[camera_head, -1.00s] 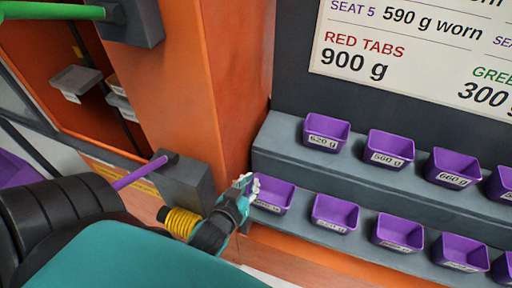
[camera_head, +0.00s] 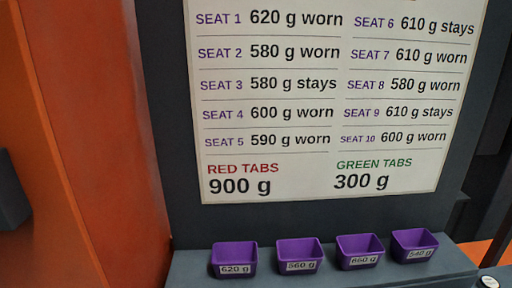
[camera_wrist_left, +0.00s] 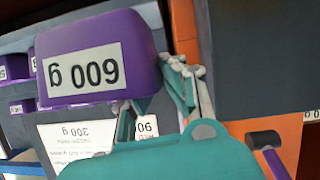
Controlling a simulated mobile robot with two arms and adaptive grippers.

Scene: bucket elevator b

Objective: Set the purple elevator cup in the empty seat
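A purple cup (camera_wrist_left: 95,55) labelled 600 g fills the upper left of the left wrist view, its label upside down there. My left gripper (camera_wrist_left: 160,98) is at the cup's edge, its teal and white fingers on either side of the wall. It appears shut on the cup, clear of the shelf. The head view shows neither gripper. No elevator seat can be made out in the current frames.
In the head view, several purple cups (camera_head: 299,257) stand on a grey shelf (camera_head: 190,268). A white sign (camera_head: 320,150) lists seats and weights. An orange column (camera_head: 95,130) stands left. The wrist view shows a dark block (camera_wrist_left: 263,138) with a purple rod (camera_wrist_left: 275,163).

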